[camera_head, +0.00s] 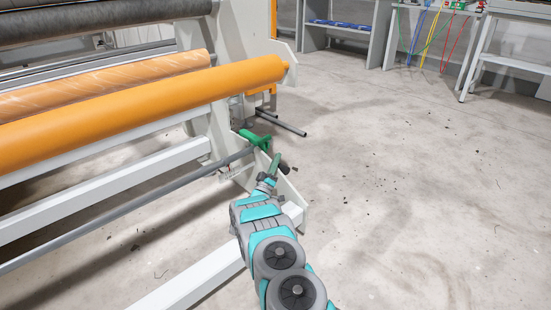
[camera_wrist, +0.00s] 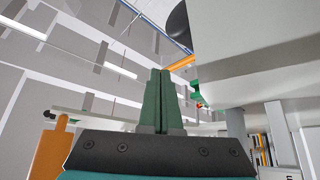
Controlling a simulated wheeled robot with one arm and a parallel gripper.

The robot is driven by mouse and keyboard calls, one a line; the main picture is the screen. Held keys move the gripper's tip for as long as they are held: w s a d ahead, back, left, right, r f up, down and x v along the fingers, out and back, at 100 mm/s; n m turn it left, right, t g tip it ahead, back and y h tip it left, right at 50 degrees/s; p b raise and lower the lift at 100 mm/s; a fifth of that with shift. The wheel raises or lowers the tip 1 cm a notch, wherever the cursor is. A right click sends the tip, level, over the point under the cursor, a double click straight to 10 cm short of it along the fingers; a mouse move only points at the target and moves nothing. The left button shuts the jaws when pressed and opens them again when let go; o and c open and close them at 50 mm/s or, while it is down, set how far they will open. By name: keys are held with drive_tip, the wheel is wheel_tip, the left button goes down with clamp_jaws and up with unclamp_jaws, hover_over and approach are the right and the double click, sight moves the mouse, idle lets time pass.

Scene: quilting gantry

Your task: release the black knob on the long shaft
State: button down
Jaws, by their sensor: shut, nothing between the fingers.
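The black knob (camera_head: 285,169) shows as a small dark piece at the end of the long grey shaft (camera_head: 130,208), beside the machine's white end plate. My gripper (camera_head: 274,160) is right in front of it in the head view and partly hides it. I cannot tell whether they touch. In the wrist view my gripper's green fingers (camera_wrist: 160,75) are shut together with nothing between them. A dark rounded shape (camera_wrist: 178,24) stands above and beyond the fingertips there, cut by the white panel; I cannot tell whether it is the knob.
A green lever (camera_head: 254,138) sits just above and left of my gripper. The white end plate (camera_head: 292,205) and lower white beam (camera_head: 190,284) are close to my arm. An orange roller (camera_head: 150,112) lies above. The floor (camera_head: 420,190) to the right is open.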

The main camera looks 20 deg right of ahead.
drive_tip(key=shift+f, duration=0.1)
idle(0.5)
drive_tip(key=s+a+f+p, duration=0.1)
drive_tip(key=s+a, duration=0.9)
drive_tip(key=shift+a, duration=0.35)
drive_tip(key=shift+f, duration=0.15)
